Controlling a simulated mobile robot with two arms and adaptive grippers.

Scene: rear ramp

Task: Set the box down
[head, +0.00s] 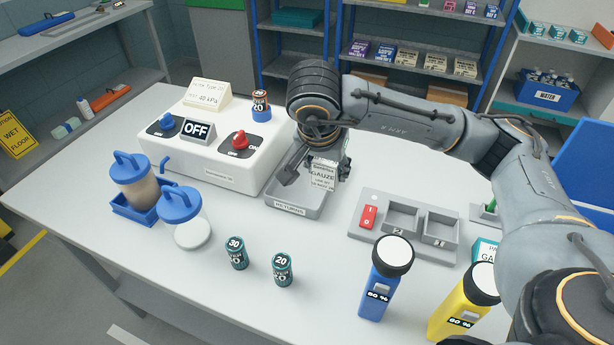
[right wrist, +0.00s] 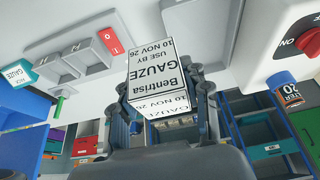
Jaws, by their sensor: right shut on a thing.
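A white gauze box (head: 323,176) with black print is held between the fingers of my right gripper (head: 317,171). In the right wrist view the box (right wrist: 160,72) reads "Bentrisa GAUZE, USE BY 10 NOV 26", and a finger lies along each side of it. In the head view the box hangs over the right part of a grey tray labelled RETURNS (head: 287,209). I cannot tell whether its lower edge touches the tray. The gripper and box hide part of the tray. My left gripper is not in view.
A white machine (head: 225,175) with an OFF sign stands left of the tray. A grey panel (head: 375,238) with a red switch is to the right. Teal cylinders (head: 237,253), a blue bottle (head: 386,277) and a yellow bottle (head: 459,315) stand in front.

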